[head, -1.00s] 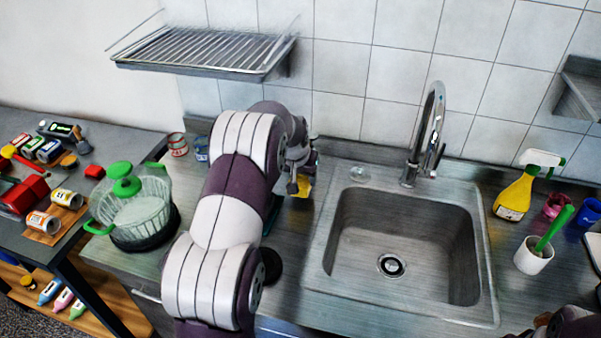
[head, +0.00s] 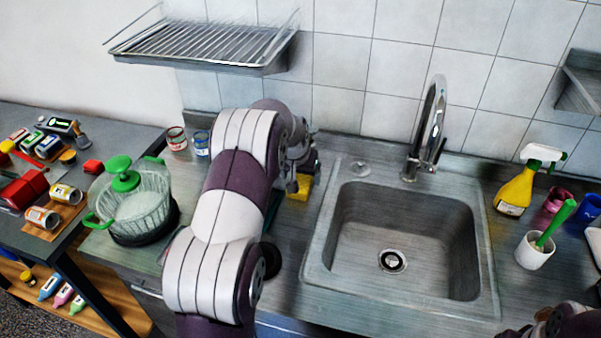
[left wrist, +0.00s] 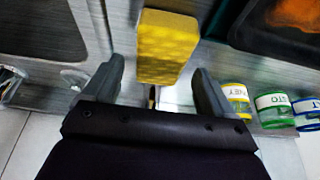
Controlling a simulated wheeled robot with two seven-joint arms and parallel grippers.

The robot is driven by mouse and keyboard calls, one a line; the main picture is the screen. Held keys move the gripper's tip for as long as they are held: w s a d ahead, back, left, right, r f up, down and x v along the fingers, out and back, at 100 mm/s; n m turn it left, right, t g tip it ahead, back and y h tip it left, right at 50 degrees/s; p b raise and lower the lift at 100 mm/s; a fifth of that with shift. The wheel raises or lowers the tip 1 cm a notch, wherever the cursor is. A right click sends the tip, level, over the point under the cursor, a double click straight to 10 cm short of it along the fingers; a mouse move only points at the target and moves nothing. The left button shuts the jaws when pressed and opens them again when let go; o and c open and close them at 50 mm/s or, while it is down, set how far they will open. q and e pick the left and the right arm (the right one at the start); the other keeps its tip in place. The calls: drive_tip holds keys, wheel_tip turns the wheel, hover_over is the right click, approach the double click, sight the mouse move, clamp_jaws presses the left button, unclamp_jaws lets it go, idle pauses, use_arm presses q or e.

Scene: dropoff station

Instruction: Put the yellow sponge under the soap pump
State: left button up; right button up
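The yellow sponge (head: 299,187) shows in the head view on the counter left of the sink, partly hidden by my left gripper (head: 296,180). In the left wrist view the sponge (left wrist: 167,48) lies just ahead of and between the fingertips of my left gripper (left wrist: 160,68). The fingers are apart, with a visible gap on the left side, and hold nothing. I cannot make out the soap pump clearly; a small dark piece on a pale patch shows below the sponge in the wrist view. My right gripper is not in view; only part of my right arm shows at the lower right.
The sink (head: 326,250) is right of the sponge, with the faucet (head: 424,140) behind it. Cans (head: 177,139) stand at the back left, behind a green-handled glass pot (head: 136,205). A spray bottle (head: 516,190) and brush cup (head: 532,252) stand right. A rack (head: 200,48) hangs above.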

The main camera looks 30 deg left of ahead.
use_arm(q)
drive_tip(key=shift+r, duration=0.35)
drive_tip(key=v, duration=1.2)
drive_tip(key=s+d+f+m+g, duration=0.1)
drive_tip(key=s+d+f, duration=0.2)
drive_tip(key=s+d, duration=0.2)
drive_tip(key=s+d+f+m+g, duration=0.1)
drive_tip(key=s+d+f, duration=0.2)
drive_tip(key=s, duration=0.7)
drive_tip(key=s+d+f+m+h, duration=0.1)
drive_tip(key=s+d+f, duration=0.2)
drive_tip(key=s+d, duration=0.5)
drive_tip(key=shift+f+g, duration=0.15)
drive_tip(key=shift+g, duration=0.25)
drive_tip(key=shift+s+a+f, duration=0.1)
drive_tip(key=shift+s, duration=0.1)
drive_tip(key=shift+w, duration=0.15)
